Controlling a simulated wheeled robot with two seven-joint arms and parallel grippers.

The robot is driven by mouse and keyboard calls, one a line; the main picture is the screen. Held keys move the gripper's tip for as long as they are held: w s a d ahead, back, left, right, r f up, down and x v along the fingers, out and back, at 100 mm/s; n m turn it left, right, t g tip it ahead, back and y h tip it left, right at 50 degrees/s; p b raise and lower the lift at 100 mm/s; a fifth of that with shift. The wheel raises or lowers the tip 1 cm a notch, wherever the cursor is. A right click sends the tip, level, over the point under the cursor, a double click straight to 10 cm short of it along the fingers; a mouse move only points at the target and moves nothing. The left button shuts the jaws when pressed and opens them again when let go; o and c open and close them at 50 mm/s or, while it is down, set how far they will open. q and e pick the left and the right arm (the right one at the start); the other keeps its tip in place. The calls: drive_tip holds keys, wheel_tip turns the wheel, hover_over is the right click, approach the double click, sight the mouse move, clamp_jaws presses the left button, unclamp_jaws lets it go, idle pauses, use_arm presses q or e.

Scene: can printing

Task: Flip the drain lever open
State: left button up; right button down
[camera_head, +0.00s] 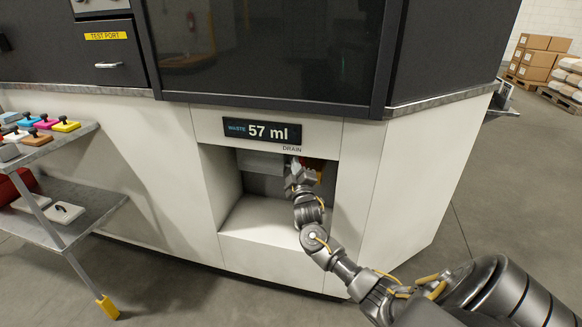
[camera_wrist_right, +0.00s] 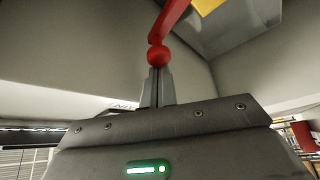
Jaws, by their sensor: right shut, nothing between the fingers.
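The drain lever (camera_wrist_right: 172,22) is red with a round ball end (camera_wrist_right: 158,56); it shows in the right wrist view, slanting up and to the right from the ball. My right gripper (camera_wrist_right: 158,72) is shut and empty, its fingertips at the ball, either touching it or just short of it. In the head view my right gripper (camera_head: 297,166) reaches into the drain recess (camera_head: 262,218) below the DRAIN label (camera_head: 292,149). It hides most of the lever there; a small orange-red part (camera_head: 319,172) shows beside it. My left gripper is out of view.
The waste display (camera_head: 262,131) above the recess reads 57 ml. A cart (camera_head: 85,205) with several coloured blocks stands at the left. Boxes on pallets (camera_head: 540,60) are far right. The recess walls stand close around my right gripper; the floor in front is clear.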

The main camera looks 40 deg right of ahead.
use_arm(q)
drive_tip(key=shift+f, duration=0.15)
use_arm(e)
drive_tip(key=shift+s+d+r+m, duration=0.15)
drive_tip(key=shift+s+m, duration=0.1)
drive_tip(key=shift+m, duration=0.15)
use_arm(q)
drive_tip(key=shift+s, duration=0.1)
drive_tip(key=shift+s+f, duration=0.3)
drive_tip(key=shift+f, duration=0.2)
use_arm(e)
drive_tip(key=v, duration=1)
drive_tip(key=shift+s+a+f, duration=0.25)
drive_tip(key=shift+a, duration=0.05)
